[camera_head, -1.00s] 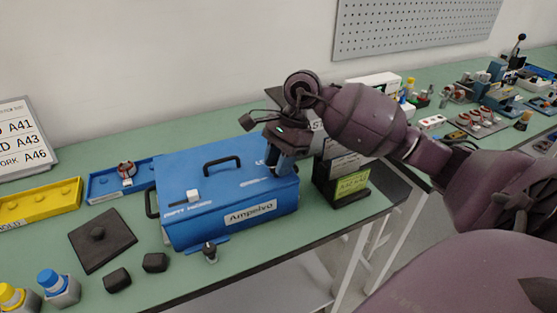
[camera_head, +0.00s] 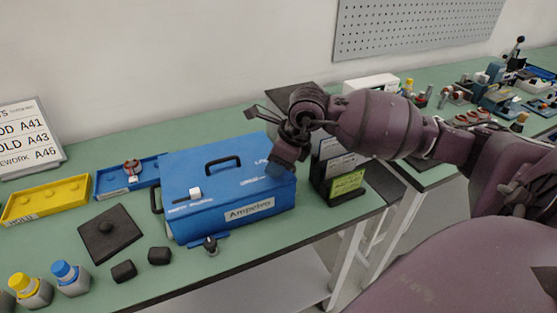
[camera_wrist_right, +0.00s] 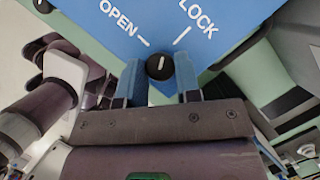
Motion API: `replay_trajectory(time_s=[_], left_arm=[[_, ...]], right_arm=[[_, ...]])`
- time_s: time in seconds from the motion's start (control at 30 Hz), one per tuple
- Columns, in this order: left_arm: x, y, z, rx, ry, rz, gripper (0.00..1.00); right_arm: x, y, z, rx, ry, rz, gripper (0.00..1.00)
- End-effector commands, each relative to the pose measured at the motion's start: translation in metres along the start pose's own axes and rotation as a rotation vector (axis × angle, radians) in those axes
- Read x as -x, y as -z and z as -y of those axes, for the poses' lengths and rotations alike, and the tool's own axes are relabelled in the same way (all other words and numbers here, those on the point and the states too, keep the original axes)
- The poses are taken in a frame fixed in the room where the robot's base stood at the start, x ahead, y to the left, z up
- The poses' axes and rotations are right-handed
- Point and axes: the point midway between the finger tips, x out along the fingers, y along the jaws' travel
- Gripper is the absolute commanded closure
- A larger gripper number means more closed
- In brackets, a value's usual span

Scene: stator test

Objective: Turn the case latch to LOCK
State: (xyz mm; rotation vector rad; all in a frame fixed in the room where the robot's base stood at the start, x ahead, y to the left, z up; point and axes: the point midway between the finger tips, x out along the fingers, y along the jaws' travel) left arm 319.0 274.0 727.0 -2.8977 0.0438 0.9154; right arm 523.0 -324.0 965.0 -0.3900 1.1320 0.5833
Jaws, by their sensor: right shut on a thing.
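The blue case (camera_head: 195,222) stands on the bench with a black handle on its lid and an Ampelvo label on its front. Its latch is a round black knob (camera_wrist_right: 160,67) with a white line, at a corner of the lid. In the right wrist view the line points straight up, between the OPEN mark and the LOCK mark. My right gripper (camera_wrist_right: 160,82) has its two blue fingers on either side of the knob and is shut on it. In the head view the right gripper (camera_head: 282,165) hides the knob at the case's right end. My left gripper is not in view.
A black holder with cards (camera_head: 345,185) stands close to the right of the case. A blue tray (camera_head: 112,186), a yellow tray (camera_head: 45,203) and a black plate (camera_head: 105,240) lie to the left. The bench's front edge runs just before the case.

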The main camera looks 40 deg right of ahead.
Motion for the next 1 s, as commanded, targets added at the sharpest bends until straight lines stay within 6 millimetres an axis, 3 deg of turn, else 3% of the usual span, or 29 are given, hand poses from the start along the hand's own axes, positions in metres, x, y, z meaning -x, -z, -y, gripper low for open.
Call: replay_trajectory(time_s=[0.5, 1.0], left_arm=[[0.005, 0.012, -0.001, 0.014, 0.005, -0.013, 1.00], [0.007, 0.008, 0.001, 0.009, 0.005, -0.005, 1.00]], right_arm=[[0.002, -0.002, -0.003, -0.376, 0.157, 0.003, 0.93], [0.000, -0.002, -0.003, -0.495, 0.205, 0.002, 0.93]])
